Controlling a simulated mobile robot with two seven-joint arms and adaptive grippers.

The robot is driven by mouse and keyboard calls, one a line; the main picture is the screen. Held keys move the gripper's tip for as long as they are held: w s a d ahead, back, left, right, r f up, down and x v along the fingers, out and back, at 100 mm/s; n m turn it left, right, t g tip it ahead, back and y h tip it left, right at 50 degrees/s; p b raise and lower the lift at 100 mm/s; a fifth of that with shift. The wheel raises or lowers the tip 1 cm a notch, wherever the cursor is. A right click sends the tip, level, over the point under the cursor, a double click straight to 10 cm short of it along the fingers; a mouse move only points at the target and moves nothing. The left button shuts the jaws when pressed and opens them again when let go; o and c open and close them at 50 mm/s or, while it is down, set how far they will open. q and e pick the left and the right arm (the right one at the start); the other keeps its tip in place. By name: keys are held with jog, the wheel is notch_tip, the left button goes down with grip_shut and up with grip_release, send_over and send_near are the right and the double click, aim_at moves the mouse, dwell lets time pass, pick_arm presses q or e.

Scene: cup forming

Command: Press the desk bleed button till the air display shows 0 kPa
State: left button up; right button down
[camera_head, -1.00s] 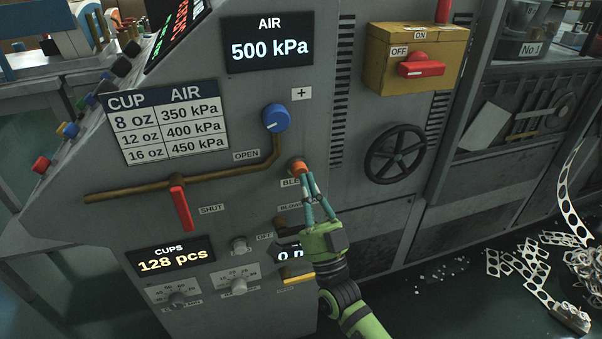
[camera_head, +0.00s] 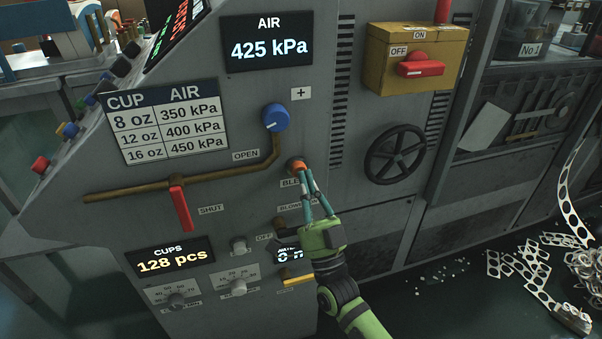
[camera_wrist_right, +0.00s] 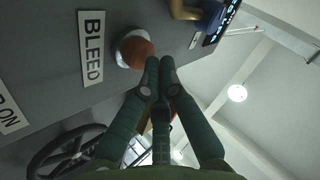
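The air display (camera_head: 268,42) at the top of the grey panel reads 425 kPa. The orange bleed button (camera_head: 297,166) sits on the panel above its BLEED label; the button also shows in the wrist view (camera_wrist_right: 136,49), with the label (camera_wrist_right: 93,48) beside it. My right gripper (camera_head: 304,173) has its teal fingers drawn together, with the tips at the button. In the wrist view its fingertips (camera_wrist_right: 160,66) meet at the button's edge, with nothing held between them. Exact contact is hard to tell. My left gripper is not in view.
A blue knob (camera_head: 276,118) and a red lever (camera_head: 181,206) on a brown pipe are left of the button. A black handwheel (camera_head: 395,154) and a yellow switch box (camera_head: 416,60) are to the right. Scrap strips (camera_head: 520,272) lie on the floor at right.

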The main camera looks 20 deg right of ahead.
jog(key=shift+w, duration=0.15)
dwell(0.3)
jog(key=shift+s+p, duration=0.45)
jog(key=shift+s, duration=0.5)
jog(key=s+p, duration=0.2)
jog(key=s, duration=0.3)
jog(key=shift+d, duration=0.1)
jog(key=shift+f, duration=0.1)
